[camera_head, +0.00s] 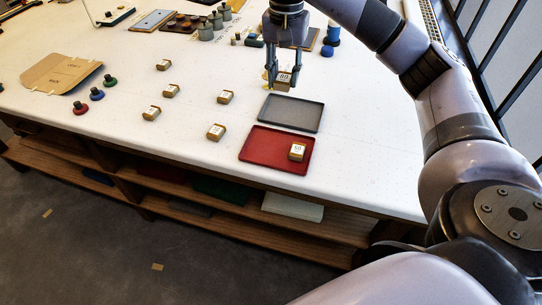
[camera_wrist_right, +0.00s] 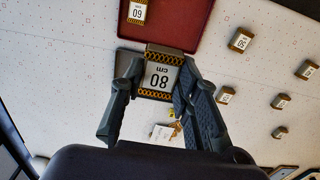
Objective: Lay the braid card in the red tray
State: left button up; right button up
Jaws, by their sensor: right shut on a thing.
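My right gripper (camera_head: 279,80) is shut on a braid card (camera_head: 285,79) and holds it above the table, just behind the grey tray. In the right wrist view the card (camera_wrist_right: 158,80) sits between the fingers of the gripper (camera_wrist_right: 155,88), with a label reading 80 cm and patterned braid at its ends. The red tray (camera_head: 262,164) lies near the table's front edge, in front of the grey tray (camera_head: 292,99). Another braid card (camera_head: 297,152) lies in the red tray's right part; its label looks like 60 in the wrist view (camera_wrist_right: 136,11). My left gripper is not in view.
Several similar cards (camera_head: 215,132) lie spread on the white table left of the trays. Green, blue and red knobbed pieces (camera_head: 96,94) and a tan folder (camera_head: 62,73) lie further left. Weights (camera_head: 205,30) and a blue spool (camera_head: 327,50) stand behind. The grey tray is empty.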

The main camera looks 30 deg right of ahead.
notch_tip(320, 180, down, 6)
jog(key=f, duration=0.1)
jog(key=p, duration=0.1)
send_over(281, 142)
notch_tip(281, 142, down, 8)
jog(key=shift+r, duration=0.15)
jog(key=shift+f, duration=0.35)
notch_tip(281, 142, down, 4)
jog(key=shift+r+p, duration=0.1)
jog(key=shift+p, duration=0.65)
jog(key=shift+w+f, duration=0.1)
jog(key=shift+f, duration=0.2)
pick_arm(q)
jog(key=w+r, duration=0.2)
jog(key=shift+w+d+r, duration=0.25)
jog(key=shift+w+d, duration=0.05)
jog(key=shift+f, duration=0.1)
